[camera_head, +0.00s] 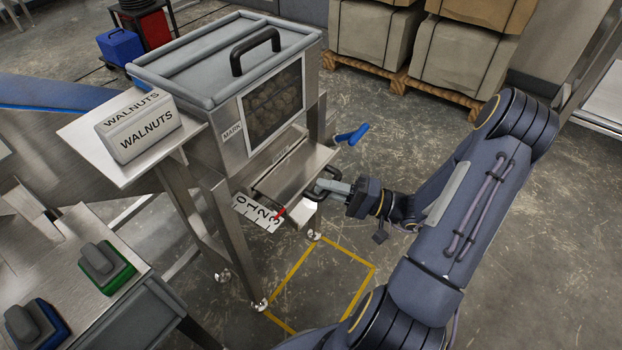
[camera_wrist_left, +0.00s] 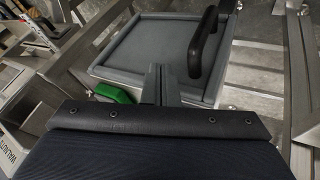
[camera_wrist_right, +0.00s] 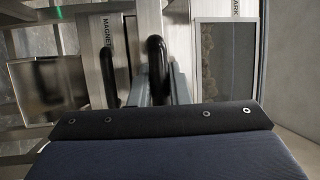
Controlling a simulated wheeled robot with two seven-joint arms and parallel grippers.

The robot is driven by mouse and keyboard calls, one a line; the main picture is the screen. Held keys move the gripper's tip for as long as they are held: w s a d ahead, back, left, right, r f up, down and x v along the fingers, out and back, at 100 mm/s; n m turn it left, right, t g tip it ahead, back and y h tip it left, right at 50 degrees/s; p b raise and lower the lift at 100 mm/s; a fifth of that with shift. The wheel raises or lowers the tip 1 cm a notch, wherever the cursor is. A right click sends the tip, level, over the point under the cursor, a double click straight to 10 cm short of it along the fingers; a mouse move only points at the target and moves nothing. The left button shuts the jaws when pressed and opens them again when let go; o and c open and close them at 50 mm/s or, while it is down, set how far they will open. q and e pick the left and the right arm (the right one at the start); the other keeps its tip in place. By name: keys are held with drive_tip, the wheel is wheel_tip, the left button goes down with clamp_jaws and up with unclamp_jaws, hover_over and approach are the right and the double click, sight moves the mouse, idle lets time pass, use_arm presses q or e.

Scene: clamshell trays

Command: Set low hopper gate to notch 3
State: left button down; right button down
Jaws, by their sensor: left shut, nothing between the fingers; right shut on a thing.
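The hopper (camera_head: 228,130) is a grey steel bin with a dark window (camera_head: 272,103). At its lower front is a metal gate (camera_head: 294,172) with a black handle (camera_head: 314,194). A white scale (camera_head: 256,214) marked 0 to 3 sits beside the gate, and its red pointer (camera_head: 281,212) is at about the 3. My right gripper (camera_head: 335,187) is shut on the gate handle. In the right wrist view, the black handle (camera_wrist_right: 157,62) stands between its fingers. My left gripper (camera_wrist_left: 166,82) is shut and empty, seen only in its wrist view, near a grey lid (camera_wrist_left: 140,45) with a black handle.
A WALNUTS block (camera_head: 138,127) stands on a side shelf. A blue lever (camera_head: 352,134) sticks out right of the hopper. The floor in front is clear.

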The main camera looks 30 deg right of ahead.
drive_tip(key=shift+s+d+f, duration=0.1)
drive_tip(key=shift+s, duration=0.05)
drive_tip(key=c, duration=1.8)
unclamp_jaws()
drive_tip(key=o, duration=0.4)
drive_tip(key=shift+s, duration=0.1)
drive_tip(key=shift+o, duration=0.2)
drive_tip(key=p+v, duration=0.1)
drive_tip(key=v, duration=0.7)
